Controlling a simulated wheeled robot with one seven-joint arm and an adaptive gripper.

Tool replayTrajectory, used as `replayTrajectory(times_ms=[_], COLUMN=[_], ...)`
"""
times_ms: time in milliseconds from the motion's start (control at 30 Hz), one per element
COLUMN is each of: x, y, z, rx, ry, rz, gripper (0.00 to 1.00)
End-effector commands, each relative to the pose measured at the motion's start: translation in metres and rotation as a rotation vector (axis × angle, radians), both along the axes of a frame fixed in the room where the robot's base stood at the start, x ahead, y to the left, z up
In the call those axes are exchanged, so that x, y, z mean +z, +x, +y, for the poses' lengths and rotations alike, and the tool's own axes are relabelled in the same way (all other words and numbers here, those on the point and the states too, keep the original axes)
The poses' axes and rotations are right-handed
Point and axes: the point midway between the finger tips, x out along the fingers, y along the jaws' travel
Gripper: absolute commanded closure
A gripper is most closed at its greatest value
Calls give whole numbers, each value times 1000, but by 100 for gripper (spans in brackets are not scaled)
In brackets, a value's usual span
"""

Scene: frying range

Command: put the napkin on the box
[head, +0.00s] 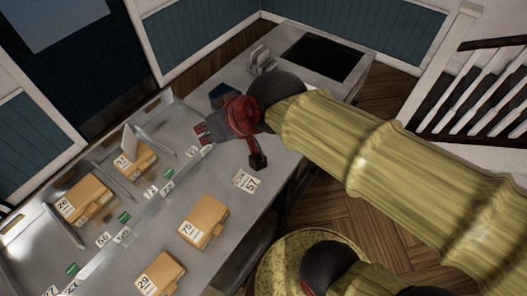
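My gripper (203,133) is over the metal counter, dark grey with red parts. Its fingers are small in the head view, and I cannot tell whether they are open or shut or hold anything. Several tan boxes with number labels lie on the counter: one at the left (85,201), one behind it (136,160), one at the middle (204,221) and one at the front (160,275). A pale flat piece (130,143) stands upright at the box behind. I cannot tell whether it is the napkin. No napkin is clearly recognisable.
A dark blue block (222,95) is beside my gripper. A pale upright holder (262,60) and a black recessed panel (322,58) are at the counter's far end. Number cards, including one (245,181), and green tags (124,217) lie on the counter. Low metal dividers (64,227) separate its left side.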

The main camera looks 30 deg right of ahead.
Motion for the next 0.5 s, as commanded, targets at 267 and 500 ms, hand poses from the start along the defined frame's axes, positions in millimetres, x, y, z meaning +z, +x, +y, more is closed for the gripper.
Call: replayTrajectory(times_ms=[267,500], x=[-31,-33], y=[-90,-96], z=[-83,-88], rx=[-135,-146], ry=[-160,-172], rz=[185,202], gripper=[77,77])
